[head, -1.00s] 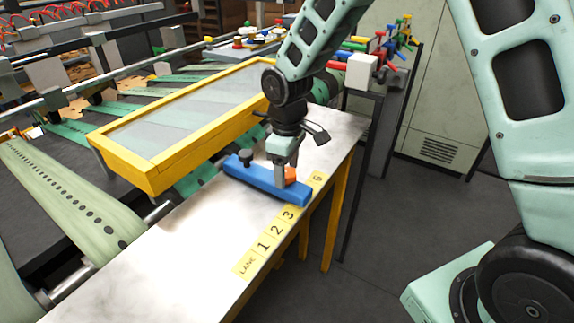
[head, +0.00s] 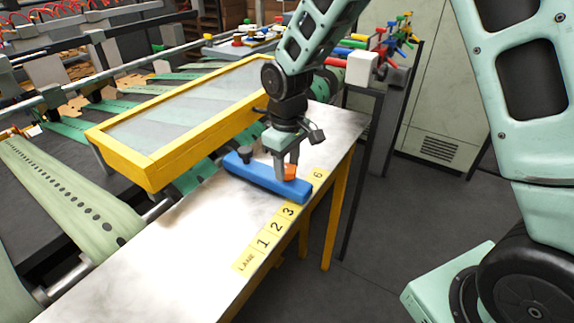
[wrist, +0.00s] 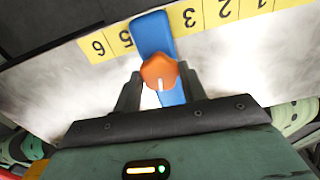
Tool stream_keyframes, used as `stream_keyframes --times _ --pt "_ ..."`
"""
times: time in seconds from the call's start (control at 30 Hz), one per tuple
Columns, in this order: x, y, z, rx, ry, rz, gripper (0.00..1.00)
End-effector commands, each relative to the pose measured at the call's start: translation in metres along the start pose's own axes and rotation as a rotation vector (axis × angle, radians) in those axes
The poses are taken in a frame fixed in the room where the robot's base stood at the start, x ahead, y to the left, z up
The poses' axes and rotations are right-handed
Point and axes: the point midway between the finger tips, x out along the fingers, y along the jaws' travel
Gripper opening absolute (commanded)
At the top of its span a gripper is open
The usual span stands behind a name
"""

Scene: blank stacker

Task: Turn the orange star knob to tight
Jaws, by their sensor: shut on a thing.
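The orange star knob (head: 290,171) sits on top of a blue bar (head: 252,174) near its right end. In the head view my gripper (head: 285,172) comes down from above and partly hides the knob. No tight or loose marking is readable.
A black knob (head: 245,152) stands on the bar's left end. The strip (head: 270,236) shows LANE, 1, 2, 3 and 6; the bar hides part of it. A yellow-framed clear cover (head: 150,172) stands behind. The table's front left surface (head: 170,250) is clear.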

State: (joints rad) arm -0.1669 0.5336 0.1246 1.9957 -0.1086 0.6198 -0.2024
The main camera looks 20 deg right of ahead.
Motion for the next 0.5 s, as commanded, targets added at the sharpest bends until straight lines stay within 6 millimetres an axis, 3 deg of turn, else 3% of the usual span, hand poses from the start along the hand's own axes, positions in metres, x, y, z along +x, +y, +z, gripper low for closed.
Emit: stream_keyframes --times 0.5 --pt "-0.0005 0.0003 -0.0014 0.487 0.005 0.001 0.18"
